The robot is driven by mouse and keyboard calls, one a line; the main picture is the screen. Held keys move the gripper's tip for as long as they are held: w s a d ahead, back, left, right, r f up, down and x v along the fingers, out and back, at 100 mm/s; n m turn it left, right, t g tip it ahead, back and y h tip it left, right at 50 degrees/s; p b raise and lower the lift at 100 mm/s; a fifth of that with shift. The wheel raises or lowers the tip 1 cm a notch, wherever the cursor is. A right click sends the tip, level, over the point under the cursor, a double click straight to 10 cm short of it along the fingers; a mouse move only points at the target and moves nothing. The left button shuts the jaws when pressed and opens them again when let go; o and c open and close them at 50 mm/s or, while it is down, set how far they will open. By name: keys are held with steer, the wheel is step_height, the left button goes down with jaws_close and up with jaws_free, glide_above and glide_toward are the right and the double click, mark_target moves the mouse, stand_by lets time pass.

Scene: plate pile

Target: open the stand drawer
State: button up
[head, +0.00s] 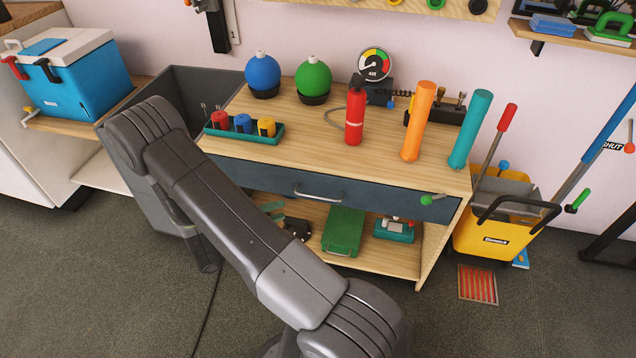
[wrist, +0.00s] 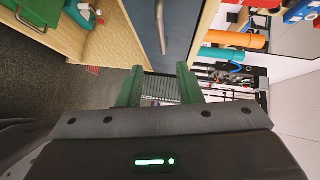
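The stand drawer (head: 262,177) has a dark blue front under the wooden top and looks shut. Its curved silver handle (head: 318,195) is at the middle of that front. A small green knob (head: 427,199) on a pale stem is at the drawer's right end. In the wrist view, the drawer front (wrist: 142,14) and handle (wrist: 160,27) show at the top, beyond the fingertips. My gripper (wrist: 159,72) has two green fingers spread apart with nothing between them. It is apart from the handle. The head view does not show it clearly.
The stand top (head: 300,124) holds a red extinguisher (head: 355,116), orange and teal cylinders, two balls and a teal tray (head: 243,133). Its lower shelf holds a green box (head: 343,232). A yellow bucket (head: 494,238) stands right of it, a grey bin left.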

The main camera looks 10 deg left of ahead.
mark_target(316, 196)
steer(key=b+x, duration=0.2)
steer(key=x, duration=1.1)
steer(key=shift+w+d, duration=0.1)
steer(key=shift+w, duration=0.2)
jaws_close()
